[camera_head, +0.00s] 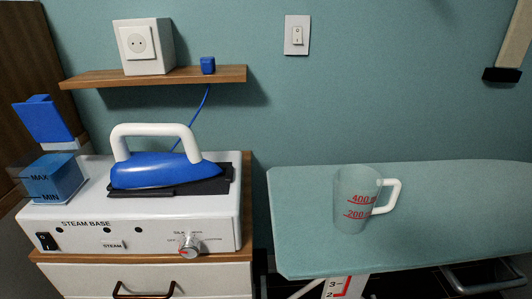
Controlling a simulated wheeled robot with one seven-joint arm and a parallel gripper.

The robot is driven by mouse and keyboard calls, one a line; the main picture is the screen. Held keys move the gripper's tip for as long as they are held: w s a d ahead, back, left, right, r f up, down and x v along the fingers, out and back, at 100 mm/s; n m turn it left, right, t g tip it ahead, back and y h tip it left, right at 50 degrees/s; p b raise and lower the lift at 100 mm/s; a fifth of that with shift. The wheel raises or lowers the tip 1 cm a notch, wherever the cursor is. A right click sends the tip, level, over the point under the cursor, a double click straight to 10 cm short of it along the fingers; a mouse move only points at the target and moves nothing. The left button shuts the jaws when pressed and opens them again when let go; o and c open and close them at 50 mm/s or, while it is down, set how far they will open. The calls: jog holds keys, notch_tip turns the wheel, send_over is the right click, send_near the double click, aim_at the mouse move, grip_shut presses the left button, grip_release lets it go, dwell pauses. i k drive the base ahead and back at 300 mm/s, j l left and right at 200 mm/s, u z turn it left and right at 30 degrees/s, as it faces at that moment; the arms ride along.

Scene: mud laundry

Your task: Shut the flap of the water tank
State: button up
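The water tank (53,182) is a translucent blue box at the left end of the white steam base, with MAX and MIN marks on its front. Its blue flap (46,121) stands up and open, leaning back above the rear of the tank. The tank looks filled with blue-tinted water to around the MAX mark.
The blue iron (158,171) with a white handle rests on the steam base (135,228), right of the tank. A wooden shelf (160,76) hangs above. A measuring jug (352,205) stands on the ironing board (450,205). A pale bar with a black end (502,75) is at upper right.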

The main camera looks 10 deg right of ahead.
aim_at(41, 116)
jog(key=u, duration=0.95)
jog(key=i, duration=0.6)
jog(key=z, duration=0.05)
